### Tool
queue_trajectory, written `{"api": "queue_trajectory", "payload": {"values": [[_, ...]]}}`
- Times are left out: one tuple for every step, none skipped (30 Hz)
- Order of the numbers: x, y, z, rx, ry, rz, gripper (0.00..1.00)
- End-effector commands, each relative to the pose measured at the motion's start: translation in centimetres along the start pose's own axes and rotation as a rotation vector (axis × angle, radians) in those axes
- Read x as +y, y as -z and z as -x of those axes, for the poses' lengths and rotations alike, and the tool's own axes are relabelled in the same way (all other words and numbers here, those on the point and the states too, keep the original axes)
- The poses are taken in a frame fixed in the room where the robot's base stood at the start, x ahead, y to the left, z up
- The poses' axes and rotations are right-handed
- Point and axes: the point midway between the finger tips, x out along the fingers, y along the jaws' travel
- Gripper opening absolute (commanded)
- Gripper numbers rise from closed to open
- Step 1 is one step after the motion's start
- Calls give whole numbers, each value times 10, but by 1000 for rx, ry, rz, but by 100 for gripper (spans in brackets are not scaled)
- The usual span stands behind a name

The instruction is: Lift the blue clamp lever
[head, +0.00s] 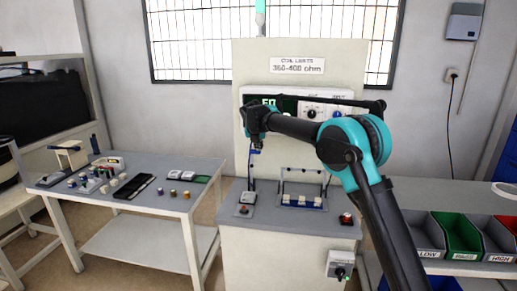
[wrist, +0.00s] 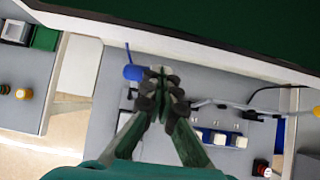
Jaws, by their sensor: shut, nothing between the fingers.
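The blue clamp lever (head: 254,151) shows small in the head view, at the top of a thin upright on the grey bench, just below my gripper. In the wrist view a blue cylindrical grip (wrist: 133,72) on a thin blue rod lies immediately left of the fingertips. My gripper (wrist: 161,76) is shut, with its fingers together and nothing held. It also shows in the head view (head: 257,143), pointing down in front of the test panel. The grip is beside the fingers, not between them; I cannot tell whether they touch.
A fixture with white and blue blocks (head: 302,202) and a wire frame stands right of the lever. A red button (head: 346,218) is at the bench's right edge. The panel (head: 300,150) rises close behind. A side table (head: 150,205) with small parts stands left; bins (head: 461,236) stand right.

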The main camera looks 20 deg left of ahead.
Motion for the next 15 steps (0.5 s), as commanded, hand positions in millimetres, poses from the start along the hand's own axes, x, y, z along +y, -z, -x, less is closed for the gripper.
{"api": "queue_trajectory", "payload": {"values": [[-1,-2,-2,-4,0,-1,0],[-1,-2,-2,-4,0,-1,0],[-1,-2,-2,-4,0,-1,0],[-1,-2,-2,-4,0,-1,0],[-1,-2,-3,-5,0,-1,0],[-1,-2,-3,-5,0,-1,0],[-1,-2,-3,-5,0,-1,0],[-1,-2,-3,-5,0,-2,0],[-1,-2,-3,-5,0,-2,0],[-2,-2,-3,-5,0,-2,0],[-2,-2,-3,-5,0,-2,0],[-2,-2,-3,-5,0,-2,0],[-2,-2,-2,-5,0,-2,0],[-2,-2,-2,-5,0,-2,0],[-2,-2,1,-5,0,-1,0]]}}
